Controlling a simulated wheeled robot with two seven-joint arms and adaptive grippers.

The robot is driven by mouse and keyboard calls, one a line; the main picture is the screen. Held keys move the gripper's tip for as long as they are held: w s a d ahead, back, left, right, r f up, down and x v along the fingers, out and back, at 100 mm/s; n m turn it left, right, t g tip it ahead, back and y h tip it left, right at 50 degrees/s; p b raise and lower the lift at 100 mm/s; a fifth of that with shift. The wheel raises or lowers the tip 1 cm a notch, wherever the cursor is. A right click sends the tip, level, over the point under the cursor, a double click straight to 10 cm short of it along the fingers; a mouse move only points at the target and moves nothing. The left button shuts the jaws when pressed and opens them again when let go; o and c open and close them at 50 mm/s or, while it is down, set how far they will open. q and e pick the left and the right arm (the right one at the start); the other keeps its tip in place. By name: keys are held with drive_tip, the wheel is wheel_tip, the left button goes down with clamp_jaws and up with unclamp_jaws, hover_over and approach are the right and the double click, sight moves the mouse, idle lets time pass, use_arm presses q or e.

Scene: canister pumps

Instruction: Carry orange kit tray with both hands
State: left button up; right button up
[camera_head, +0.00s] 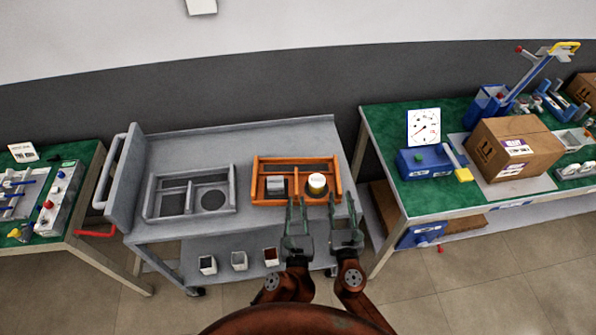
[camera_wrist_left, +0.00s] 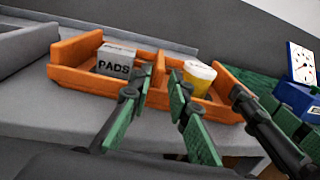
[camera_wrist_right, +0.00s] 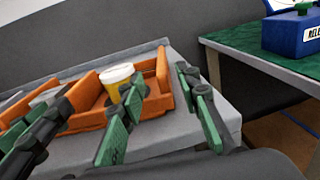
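The orange kit tray (camera_head: 268,202) rests on the right end of the grey cart top. A grey box marked PADS (camera_wrist_left: 116,61) sits in its left part. A white and yellow tub (camera_head: 317,182) stands upright in its right part. My left gripper (camera_head: 297,203) is open at the tray's front side, near its middle. My right gripper (camera_head: 343,200) is open at the tray's front right corner. The fingers overlap the tray's front wall in the wrist views; I cannot tell whether they touch it. Both grippers look empty.
A grey divided tray (camera_head: 190,212) lies left on the cart top (camera_head: 245,150). Several small bins (camera_head: 239,260) stand on the lower shelf. A green bench (camera_head: 385,135) on the right holds a gauge, a blue box and a carton (camera_head: 515,150). Another green bench (camera_head: 85,155) stands left.

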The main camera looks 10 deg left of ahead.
sight(296, 168)
use_arm(q)
drive_tip(key=shift+w, duration=0.45)
use_arm(e)
drive_tip(key=shift+w, duration=0.45)
